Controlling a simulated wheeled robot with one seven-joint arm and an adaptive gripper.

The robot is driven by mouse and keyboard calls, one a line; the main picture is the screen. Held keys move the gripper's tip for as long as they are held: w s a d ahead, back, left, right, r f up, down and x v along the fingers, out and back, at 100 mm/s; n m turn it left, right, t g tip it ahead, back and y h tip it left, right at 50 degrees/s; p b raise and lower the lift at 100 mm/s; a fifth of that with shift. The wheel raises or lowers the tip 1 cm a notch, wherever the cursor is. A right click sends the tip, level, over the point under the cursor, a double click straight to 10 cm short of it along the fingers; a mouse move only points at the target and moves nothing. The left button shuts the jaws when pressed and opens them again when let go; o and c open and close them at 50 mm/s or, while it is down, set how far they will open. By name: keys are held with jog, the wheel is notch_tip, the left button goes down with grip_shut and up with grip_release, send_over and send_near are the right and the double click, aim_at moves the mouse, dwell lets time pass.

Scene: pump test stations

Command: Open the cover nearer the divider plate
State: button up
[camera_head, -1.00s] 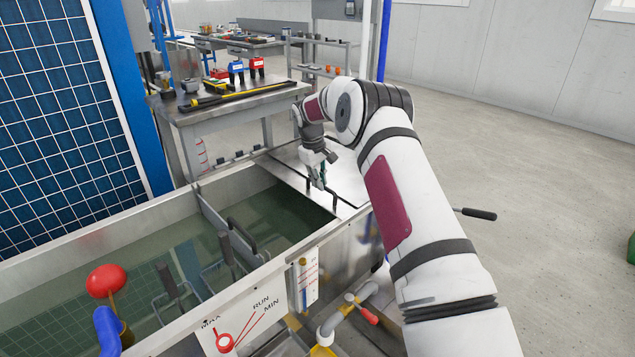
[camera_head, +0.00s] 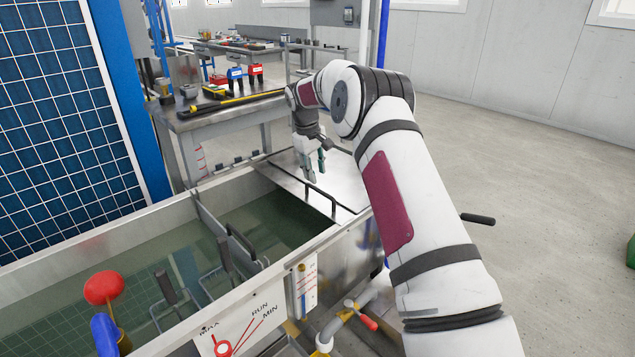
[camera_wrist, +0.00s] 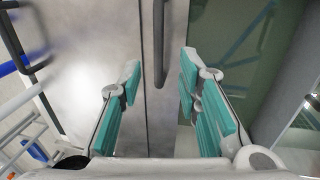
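The divider plate (camera_head: 213,218) stands across the water tank. Beyond it, metal covers lie flat over the tank's far end. The cover nearer the divider plate (camera_head: 292,184) has a dark bar handle (camera_head: 322,198) along its near edge and looks shut. My gripper (camera_head: 315,175) points down just above and behind this handle. In the wrist view, my gripper (camera_wrist: 160,88) is open, its teal-padded fingers on either side of the bar handle (camera_wrist: 159,40), with gaps showing on both sides. Whether the fingertips reach the handle's height is unclear. My arm hides part of the covers.
A second dark handle (camera_wrist: 14,42) shows at the wrist view's left edge. Open water (camera_head: 262,222) lies between the divider and the covers. A workbench (camera_head: 225,115) with tools stands behind the tank. Floor at the right (camera_head: 540,200) is clear.

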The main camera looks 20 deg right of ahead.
jog(key=r, duration=0.3)
jog(key=a+r, duration=0.1)
jog(key=r, duration=0.1)
jog(key=shift+s+r, duration=0.2)
jog(key=shift+r, duration=0.05)
